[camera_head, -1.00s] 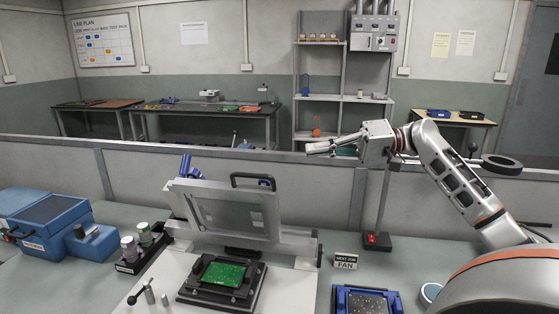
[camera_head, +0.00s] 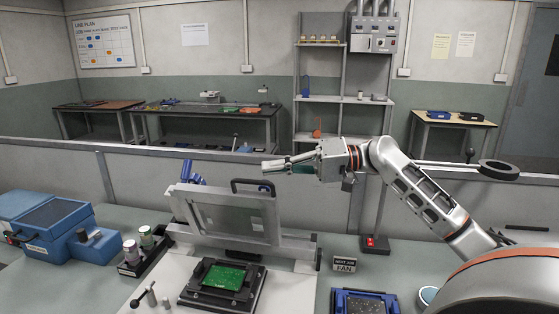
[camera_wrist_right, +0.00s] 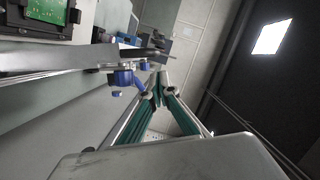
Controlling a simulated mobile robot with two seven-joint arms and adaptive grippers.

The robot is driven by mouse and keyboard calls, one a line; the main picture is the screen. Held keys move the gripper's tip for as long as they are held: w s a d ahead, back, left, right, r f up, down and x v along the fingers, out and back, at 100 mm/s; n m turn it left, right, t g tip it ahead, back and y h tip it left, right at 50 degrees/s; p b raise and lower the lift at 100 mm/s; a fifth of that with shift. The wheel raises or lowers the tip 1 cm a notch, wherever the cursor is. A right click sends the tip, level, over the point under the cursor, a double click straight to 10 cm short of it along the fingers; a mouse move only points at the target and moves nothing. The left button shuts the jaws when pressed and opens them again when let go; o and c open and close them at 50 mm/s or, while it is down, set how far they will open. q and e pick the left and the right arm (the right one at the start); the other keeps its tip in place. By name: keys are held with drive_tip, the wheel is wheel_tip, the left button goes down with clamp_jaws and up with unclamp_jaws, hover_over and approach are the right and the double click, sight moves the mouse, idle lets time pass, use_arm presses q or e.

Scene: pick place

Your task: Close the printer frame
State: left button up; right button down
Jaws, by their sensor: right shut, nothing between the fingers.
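The printer frame (camera_head: 190,205) is raised and tilted back over its base, with a black handle (camera_head: 253,181) at its top edge. A green circuit board (camera_head: 223,277) sits in a black holder (camera_head: 187,296) below the frame; it also shows at the upper left of the right wrist view (camera_wrist_right: 45,12). My right gripper (camera_head: 267,166) is shut and empty, pointing left just above and behind the black handle, and appears apart from it. In the right wrist view its fingers (camera_wrist_right: 160,84) come together near the middle. My left gripper is not in view.
A blue machine (camera_head: 45,232) and a rack of jars (camera_head: 146,253) stand at the left. A sign (camera_head: 344,264), a lamp stand (camera_head: 376,244) and a blue tray (camera_head: 338,300) are at the right. A low partition (camera_head: 130,175) runs behind the bench.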

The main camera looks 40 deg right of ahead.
drive_tip(key=shift+s+a+f, duration=0.45)
drive_tip(key=shift+s+a, duration=0.1)
drive_tip(key=shift+a, duration=0.15)
drive_tip(key=shift+a, duration=0.15)
